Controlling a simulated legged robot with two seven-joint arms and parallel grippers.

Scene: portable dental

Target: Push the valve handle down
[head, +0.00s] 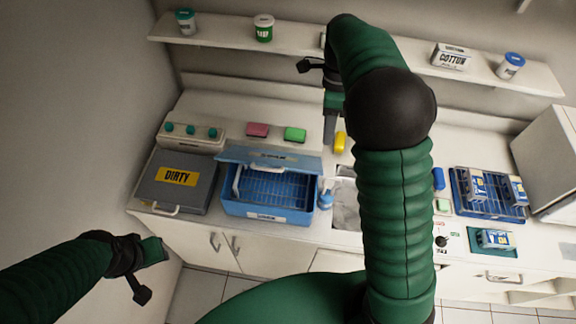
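A small black knob (441,241) with a light-coloured lever or mark sits on the counter front at the right, beside small red and green marks. It may be the valve handle, but it is too small to tell its position. My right arm rises through the middle of the view, and its gripper (330,127) points down above the back of the counter, far to the left of the knob. Its fingers overlap, so its opening is unclear. My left gripper (156,250) is at the lower left, in front of the cabinets, away from the knob. Its fingers are not clearly separated.
A grey DIRTY box (150,190) and a blue bin (235,207) with a raised lid stand on the left counter. A blue rack (462,207) with packs is at right. A shelf (220,41) runs behind. My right arm hides part of the counter and probably the sink.

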